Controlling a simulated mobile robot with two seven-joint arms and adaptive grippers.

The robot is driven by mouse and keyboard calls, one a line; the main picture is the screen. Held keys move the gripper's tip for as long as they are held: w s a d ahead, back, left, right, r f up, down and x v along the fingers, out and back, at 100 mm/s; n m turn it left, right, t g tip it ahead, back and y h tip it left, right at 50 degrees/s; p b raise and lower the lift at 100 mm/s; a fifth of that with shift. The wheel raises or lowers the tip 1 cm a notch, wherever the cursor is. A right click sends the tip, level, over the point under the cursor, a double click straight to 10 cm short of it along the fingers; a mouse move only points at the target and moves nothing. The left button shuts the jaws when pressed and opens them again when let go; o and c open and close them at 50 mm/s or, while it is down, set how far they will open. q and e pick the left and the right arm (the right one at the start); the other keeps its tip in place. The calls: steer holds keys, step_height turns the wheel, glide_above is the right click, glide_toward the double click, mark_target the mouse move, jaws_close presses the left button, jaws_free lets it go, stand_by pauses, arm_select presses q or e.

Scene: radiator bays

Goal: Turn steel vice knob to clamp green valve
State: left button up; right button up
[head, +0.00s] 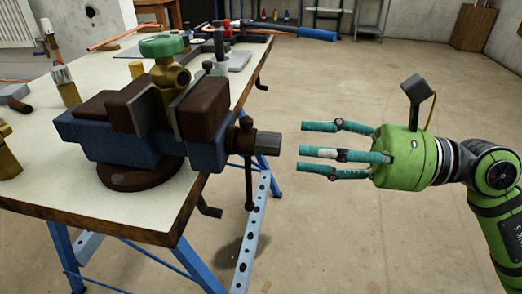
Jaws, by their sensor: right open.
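The vice (128,142), blue with dark brown jaws, stands on the near right part of the workbench. The valve (168,72), brass with a green top, sits upright between the vice jaws; I cannot tell how tightly. The vice knob (247,160), a dark steel bar with ball ends, hangs roughly vertical at the screw end, past the bench edge. My right gripper (318,151) is open and empty, right of the knob and apart from it, its teal fingers pointing left towards it. My left gripper is not in view.
The workbench (60,185) has a pale top and blue trestle legs. Brass fittings (64,85), a blue-handled tool (304,33) and other tools lie on it. The floor (370,230) right of the bench is clear. A shelf with small coloured items stands at the back.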

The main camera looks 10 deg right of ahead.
mark_target(254, 142)
steer(key=p+x, duration=0.2)
steer(key=x, duration=0.3)
steer(key=shift+p, duration=0.4)
steer(key=shift+c, duration=0.4)
